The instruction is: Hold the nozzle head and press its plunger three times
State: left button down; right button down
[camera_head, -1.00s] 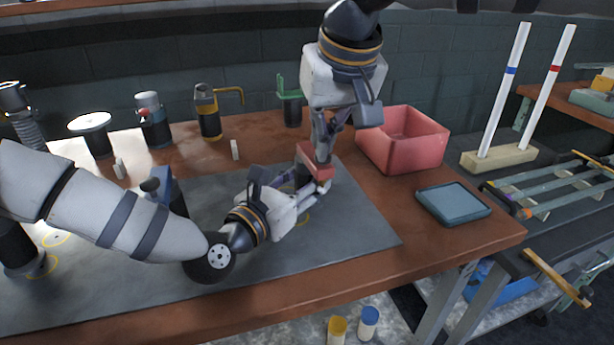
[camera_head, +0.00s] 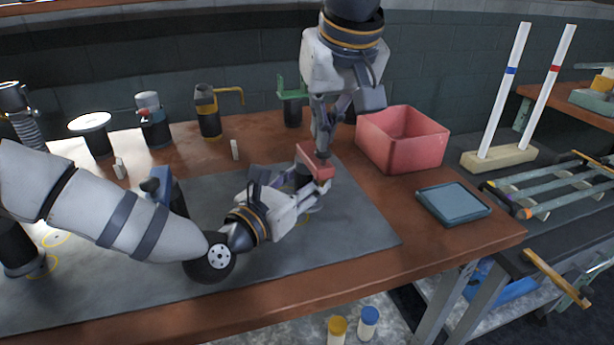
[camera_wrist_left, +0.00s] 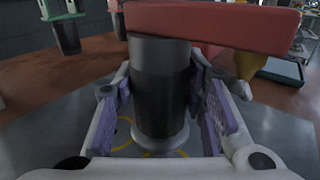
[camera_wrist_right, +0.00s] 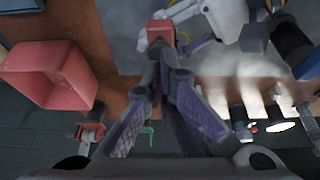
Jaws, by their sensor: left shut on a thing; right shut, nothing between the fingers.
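The nozzle head has a dark cylindrical body (camera_wrist_left: 160,90) with a red bar (camera_wrist_left: 215,22) across its top, and it stands upright over the grey mat. A yellowish tip (camera_wrist_left: 246,66) hangs below the bar's right part in the left wrist view. In the head view the red bar (camera_head: 317,165) shows above my left gripper (camera_head: 300,182). My left gripper is shut around the dark body, a purple pad on each side. My right gripper (camera_head: 321,153) points down, shut and empty, its tips at the bar's top. In the right wrist view the red end (camera_wrist_right: 160,28) lies just beyond the tips; contact is unclear.
A red bin (camera_head: 402,160) stands right of my right gripper, with a blue-grey tray (camera_head: 453,203) in front of it. A green holder (camera_head: 292,90), a yellow-topped device (camera_head: 208,110) and other fixtures line the back. The front of the grey mat (camera_head: 340,245) is clear.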

jog(key=shift+f, duration=0.3)
jog(key=shift+f, duration=0.55)
jog(key=shift+r, duration=0.1)
jog(key=shift+r, duration=0.75)
jog(key=shift+r, duration=3)
